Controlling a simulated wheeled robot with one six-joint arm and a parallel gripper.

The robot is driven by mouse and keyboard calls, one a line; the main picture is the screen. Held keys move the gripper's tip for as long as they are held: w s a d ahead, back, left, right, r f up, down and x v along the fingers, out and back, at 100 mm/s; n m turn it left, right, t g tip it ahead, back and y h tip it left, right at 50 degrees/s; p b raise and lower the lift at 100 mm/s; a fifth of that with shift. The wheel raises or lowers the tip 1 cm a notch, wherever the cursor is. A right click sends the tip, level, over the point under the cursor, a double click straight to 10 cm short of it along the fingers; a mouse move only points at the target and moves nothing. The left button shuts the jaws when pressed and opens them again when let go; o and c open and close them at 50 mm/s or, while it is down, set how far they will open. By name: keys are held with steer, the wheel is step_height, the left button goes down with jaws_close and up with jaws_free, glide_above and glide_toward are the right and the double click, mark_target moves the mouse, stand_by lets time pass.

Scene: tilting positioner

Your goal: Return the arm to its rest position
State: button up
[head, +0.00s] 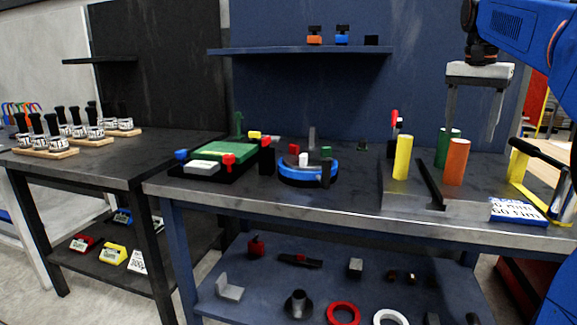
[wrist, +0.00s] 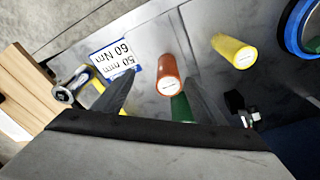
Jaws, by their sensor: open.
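My gripper (head: 472,112) hangs from the blue arm at the upper right of the head view, above the right part of the workbench. Its two fingers are spread apart with nothing between them. In the wrist view my gripper (wrist: 155,95) also shows both dark fingers apart. An orange cylinder (head: 456,162) stands below it, with a green cylinder (head: 447,146) behind. In the wrist view the orange cylinder (wrist: 168,75) shows between and beyond the fingers, and the green one (wrist: 181,107) is partly hidden.
A yellow cylinder (head: 402,158) stands left of the orange one. A label plate (head: 517,211) and a black-handled tool (head: 540,153) are at the right. A blue round fixture (head: 308,173) and a green-topped fixture (head: 215,153) sit further left. A shelf (head: 300,50) is on the back wall.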

steer(key=s+a+f+n+t, duration=0.1)
steer(key=s+a+f+n, duration=0.2)
steer(key=s+f, duration=0.6)
steer(key=s+a+f+n+t, duration=0.1)
steer(key=s+a+f+n, duration=0.2)
steer(key=s+a+f, duration=0.4)
steer(key=s+a+f+n+t+y, duration=0.1)
steer(key=s+a+f+n, duration=0.2)
steer(key=s+f, duration=1)
step_height(320, 180, down, 5)
steer(key=shift+a+r+n+t, duration=0.1)
steer(key=shift+a+n+t, duration=0.3)
steer(key=shift+a, duration=0.7)
